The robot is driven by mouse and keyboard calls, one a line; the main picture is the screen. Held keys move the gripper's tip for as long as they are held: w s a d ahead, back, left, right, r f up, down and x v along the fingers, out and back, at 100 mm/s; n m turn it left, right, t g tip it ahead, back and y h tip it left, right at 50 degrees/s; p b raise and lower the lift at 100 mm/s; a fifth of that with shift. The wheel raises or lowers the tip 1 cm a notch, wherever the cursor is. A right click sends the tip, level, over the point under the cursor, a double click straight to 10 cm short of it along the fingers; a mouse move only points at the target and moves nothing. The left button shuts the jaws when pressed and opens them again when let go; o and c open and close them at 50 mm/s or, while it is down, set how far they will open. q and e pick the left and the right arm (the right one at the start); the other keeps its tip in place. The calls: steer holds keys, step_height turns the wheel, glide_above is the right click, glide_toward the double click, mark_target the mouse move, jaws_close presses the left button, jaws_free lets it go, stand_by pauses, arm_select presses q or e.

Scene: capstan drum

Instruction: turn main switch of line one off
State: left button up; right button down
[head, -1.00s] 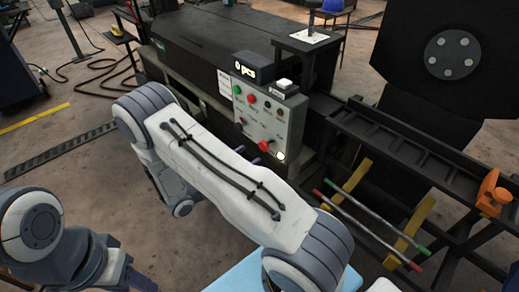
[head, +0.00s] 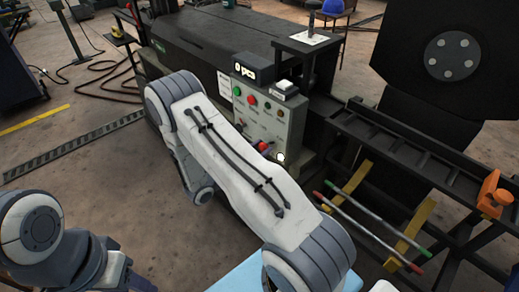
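The grey control panel (head: 262,116) stands on the front of the dark machine, with red and green buttons in its upper part. A red rotary knob (head: 264,146) shows low on the panel, just above the edge of my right arm. The panel's lower left, where another red knob was seen earlier, is now mostly covered by that arm. My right arm reaches up from the bottom right in front of the panel. Its gripper is largely hidden behind the arm, so its fingers and any contact cannot be made out. My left arm shows at the lower left; its gripper is out of view.
Red- and green-tipped rods (head: 370,226) and an orange clamp (head: 494,194) on a dark rail (head: 410,150) lie to the right.

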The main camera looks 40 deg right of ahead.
steer(key=shift+r+n+p, duration=0.1)
steer(key=shift+n+p, duration=1.45)
steer(key=shift+n, duration=0.35)
steer(key=n+p, duration=0.2)
steer(key=n, duration=0.2)
steer(key=shift+w+n, duration=0.1)
steer(key=shift+n, duration=0.2)
steer(key=n+p, duration=0.1)
steer(key=n, duration=0.1)
steer(key=n+p, duration=0.1)
steer(key=n, duration=0.1)
steer(key=shift+a+f+n, duration=0.1)
steer(key=shift+f+n, duration=0.1)
steer(key=shift+n, duration=0.1)
steer(key=n+p, duration=0.1)
steer(key=n, duration=0.3)
steer(key=shift+f+n, duration=0.15)
steer(key=shift+n, duration=0.55)
steer(key=shift+c, duration=2)
jaws_free()
steer(key=a, duration=1)
steer(key=shift+s+a+b, duration=0.2)
steer(key=shift+s+b, duration=0.15)
steer(key=shift+b, duration=0.05)
